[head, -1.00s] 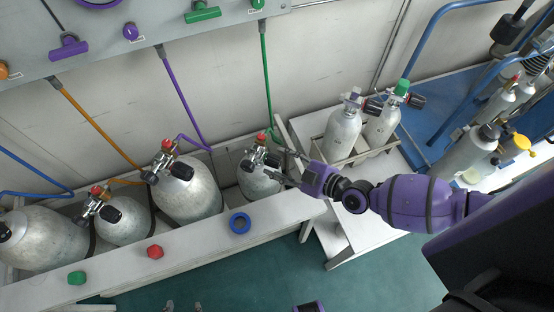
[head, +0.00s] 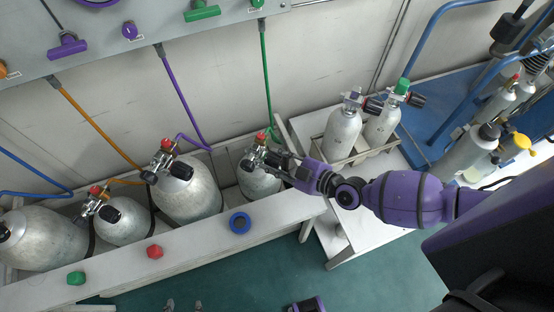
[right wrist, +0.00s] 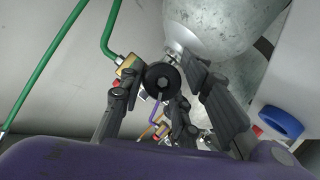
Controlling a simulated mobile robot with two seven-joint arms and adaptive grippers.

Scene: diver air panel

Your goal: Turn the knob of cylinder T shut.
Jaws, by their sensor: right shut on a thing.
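A grey cylinder (head: 260,182) with a green hose stands at the right end of the white trough; I cannot read a T on it. Its valve has a red cap and a round black knob (right wrist: 162,78). My right gripper (head: 272,160) reaches in from the right and is shut on that knob. In the right wrist view its dark fingers (right wrist: 160,98) stand on either side of the knob, which faces the camera. Fingers hide part of the valve. Two grey tips of my left gripper (head: 184,305) show apart at the bottom edge, with nothing between them.
More cylinders (head: 188,190) stand left in the trough (head: 200,235). Two racked cylinders (head: 343,132) stand right, near my arm. A panel (head: 160,45) with handles hangs above.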

